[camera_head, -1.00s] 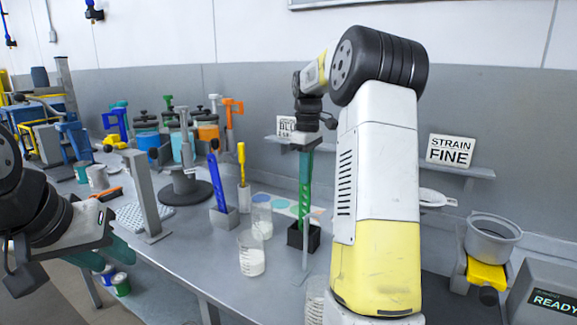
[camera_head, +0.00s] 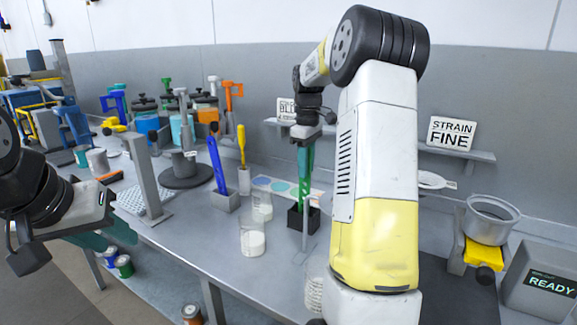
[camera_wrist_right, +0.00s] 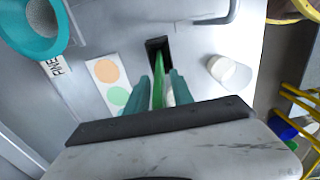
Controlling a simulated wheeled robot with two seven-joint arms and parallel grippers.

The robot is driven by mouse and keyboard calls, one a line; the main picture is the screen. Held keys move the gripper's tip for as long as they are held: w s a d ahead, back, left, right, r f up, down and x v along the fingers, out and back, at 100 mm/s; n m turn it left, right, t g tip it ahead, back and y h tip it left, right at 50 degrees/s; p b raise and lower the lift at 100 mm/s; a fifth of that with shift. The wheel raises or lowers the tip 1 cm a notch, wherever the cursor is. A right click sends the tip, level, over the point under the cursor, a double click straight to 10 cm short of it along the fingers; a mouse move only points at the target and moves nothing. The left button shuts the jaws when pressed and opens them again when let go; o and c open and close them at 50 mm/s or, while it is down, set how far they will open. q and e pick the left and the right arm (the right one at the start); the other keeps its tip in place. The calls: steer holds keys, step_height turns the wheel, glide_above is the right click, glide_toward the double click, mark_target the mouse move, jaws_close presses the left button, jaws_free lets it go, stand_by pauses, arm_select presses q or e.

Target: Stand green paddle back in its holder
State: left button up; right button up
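The green paddle (camera_head: 310,165) stands upright with its lower end in a small black holder (camera_head: 296,217) on the bench. In the right wrist view, the paddle (camera_wrist_right: 158,92) runs down into the holder's dark slot (camera_wrist_right: 158,45). My right gripper (camera_head: 305,150) is above the holder, pointing down. Its teal fingers (camera_wrist_right: 160,90) are on either side of the paddle, with visible gaps to it, so it is open. My left gripper (camera_head: 107,237) is at the left, empty over the bench's front edge, with its fingers apart.
A blue paddle (camera_head: 217,165) and a yellow paddle (camera_head: 241,145) stand in grey and white holders to the left. A grey post (camera_head: 145,175) rises farther left. A pot (camera_head: 490,220) is at the right.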

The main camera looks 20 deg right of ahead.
steer(key=shift+r, duration=0.1)
step_height(320, 180, up, 8)
steer(key=shift+f, duration=0.2)
stand_by(0.4)
stand_by(0.5)
